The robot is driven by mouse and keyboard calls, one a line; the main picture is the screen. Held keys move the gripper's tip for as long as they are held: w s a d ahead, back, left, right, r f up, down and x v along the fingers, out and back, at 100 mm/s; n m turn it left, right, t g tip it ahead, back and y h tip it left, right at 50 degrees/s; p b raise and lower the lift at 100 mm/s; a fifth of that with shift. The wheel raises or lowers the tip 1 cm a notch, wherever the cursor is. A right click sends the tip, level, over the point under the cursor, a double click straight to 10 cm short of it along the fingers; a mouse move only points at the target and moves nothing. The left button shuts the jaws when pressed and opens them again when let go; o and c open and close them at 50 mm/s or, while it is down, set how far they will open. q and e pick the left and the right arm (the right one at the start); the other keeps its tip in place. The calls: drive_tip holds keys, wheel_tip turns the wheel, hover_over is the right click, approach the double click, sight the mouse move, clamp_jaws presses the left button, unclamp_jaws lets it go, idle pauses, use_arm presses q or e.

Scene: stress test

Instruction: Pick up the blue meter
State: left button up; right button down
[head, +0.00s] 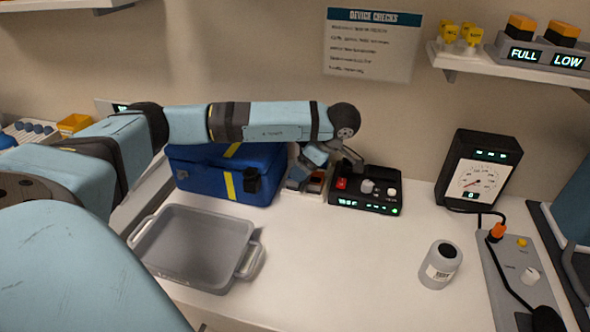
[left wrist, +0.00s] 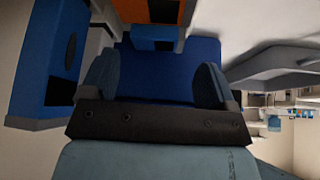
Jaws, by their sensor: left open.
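A plain blue block (left wrist: 165,85), which looks like the blue meter, lies between the two fingers of my left gripper (left wrist: 158,66) in the left wrist view. The gripper is open, with one finger on each side of it; I cannot tell whether they touch it. In the head view my left gripper (head: 318,172) points down at the back of the table, between the blue bag and the black control box. There the gripper hides most of the blue meter. My right gripper is not in view.
The blue bag (head: 213,180) with yellow straps stands close left, the black control box (head: 368,203) close right. An orange item (left wrist: 150,10) lies beside the blue block. A grey tray (head: 190,241), white bottle (head: 440,264) and dial gauge (head: 478,178) stand around. The table's middle front is clear.

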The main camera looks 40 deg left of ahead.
use_arm(q)
drive_tip(key=x, duration=0.5)
drive_tip(key=shift+a, duration=0.15)
drive_tip(key=shift+w, duration=0.1)
drive_tip(key=c, duration=0.7)
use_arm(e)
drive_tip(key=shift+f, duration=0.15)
use_arm(q)
drive_tip(key=shift+r, duration=0.15)
